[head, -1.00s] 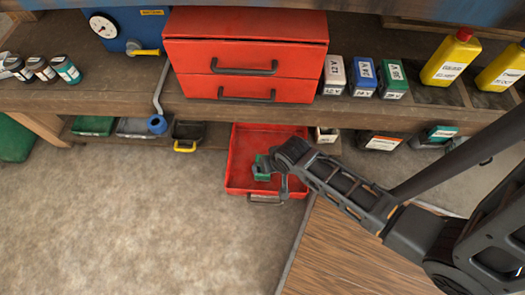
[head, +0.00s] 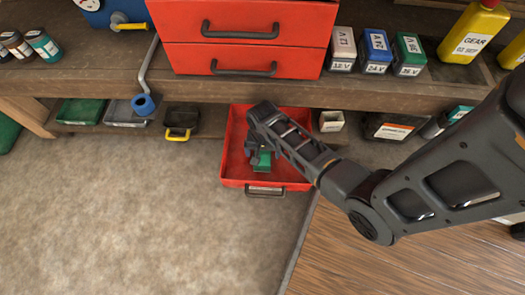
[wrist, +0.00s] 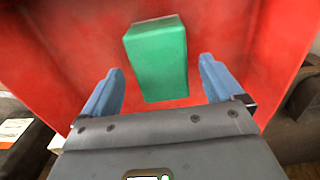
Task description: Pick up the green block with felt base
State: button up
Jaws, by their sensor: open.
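The green block (wrist: 157,62) lies in a red open drawer (head: 236,150) low under the workbench. In the wrist view it sits between and ahead of the two blue fingers of my gripper (wrist: 160,85), with a gap on each side. My gripper is open and holds nothing. In the head view my gripper (head: 258,160) is over the drawer, and my arm hides part of the block (head: 264,159). The felt base cannot be made out clearly; a pale edge shows at the block's far end.
The drawer's walls surround my gripper, and its dark handle (head: 265,192) faces the floor. Above is the workbench with a red cabinet (head: 238,35) and labelled battery blocks (head: 376,50). Small bins (head: 181,122) stand on the lower shelf. The floor at left is clear.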

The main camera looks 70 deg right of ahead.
aim_at(263, 154)
notch_tip(263, 154, down, 4)
jog(key=shift+r+b, duration=0.15)
jog(key=shift+b, duration=0.75)
jog(key=shift+r, duration=0.1)
jog(key=c, duration=1.1)
jog(key=shift+c, duration=0.2)
notch_tip(263, 154, up, 10)
jog(key=p, duration=0.5)
jog(key=shift+a+p, duration=0.1)
jog(key=shift+p, duration=0.3)
